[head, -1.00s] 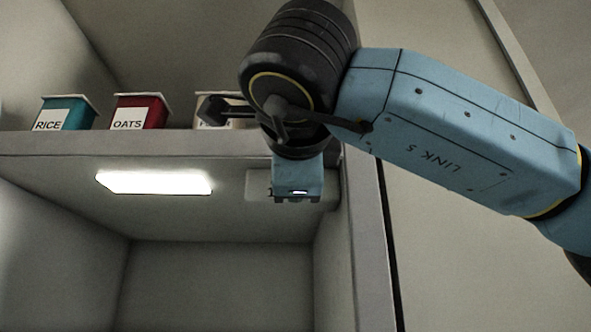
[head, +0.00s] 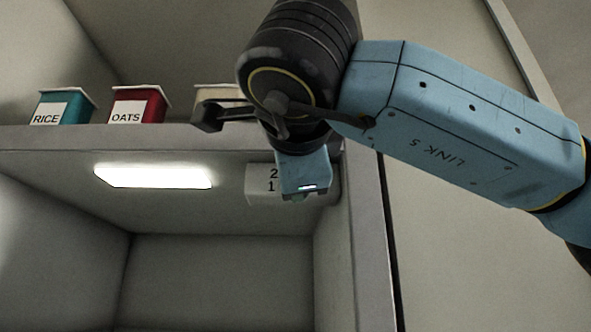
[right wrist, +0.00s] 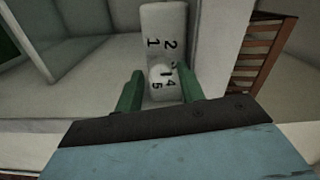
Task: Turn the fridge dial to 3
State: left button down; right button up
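The fridge dial (right wrist: 163,74) is a small pale round knob on a white panel (right wrist: 163,18), with printed numbers around it; 1, 2, 4 and 5 are readable in the right wrist view. Where its pointer stands is too small to tell. My right gripper (right wrist: 160,76) has its two green fingers apart, one on each side of the knob; I cannot tell whether they touch it. In the head view the panel (head: 259,187) shows 2 and 1 under the shelf, and my right gripper (head: 299,199) hides the knob. My left gripper is not in view.
A lit lamp (head: 153,177) is beside the panel under the shelf (head: 60,140). A teal RICE box (head: 64,106), a red OATS box (head: 138,104) and a partly hidden pale box stand above. The cabinet's side wall (head: 365,240) is close on the right. A brown slatted rack (right wrist: 262,50) stands beyond.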

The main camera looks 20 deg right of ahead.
jog(key=shift+o, duration=0.8)
